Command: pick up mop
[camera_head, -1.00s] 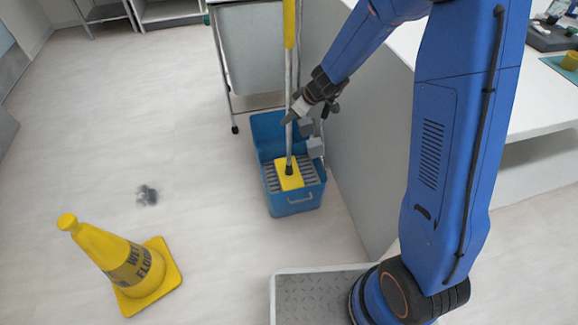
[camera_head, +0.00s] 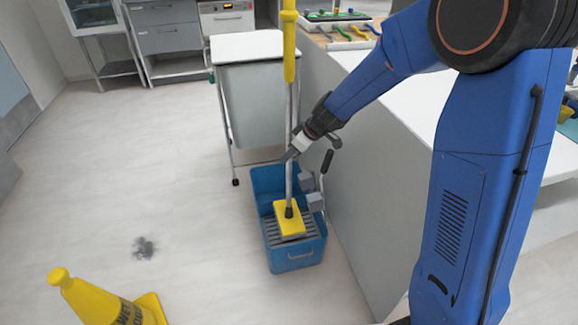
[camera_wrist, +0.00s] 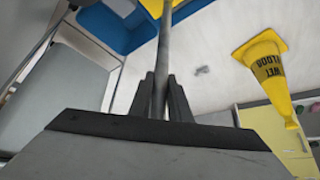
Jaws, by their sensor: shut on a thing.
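The mop (camera_head: 289,122) stands upright in the head view, with a yellow upper handle, a grey metal shaft and a yellow head (camera_head: 289,218). Its head is over the grey grate of the blue bucket (camera_head: 295,256); whether it touches the grate I cannot tell. My gripper (camera_head: 291,157) is shut on the mop's grey shaft, above the bucket. In the wrist view the shaft (camera_wrist: 163,60) runs between the two dark fingers (camera_wrist: 161,98). Part of the mop's yellow head (camera_wrist: 155,6) shows at the top edge of that view.
A yellow wet-floor cone (camera_head: 95,302) stands at the lower left, near a dark stain (camera_head: 144,247) on the floor. A white-topped cart (camera_head: 247,47) is behind the bucket. A counter (camera_head: 400,160) borders the right.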

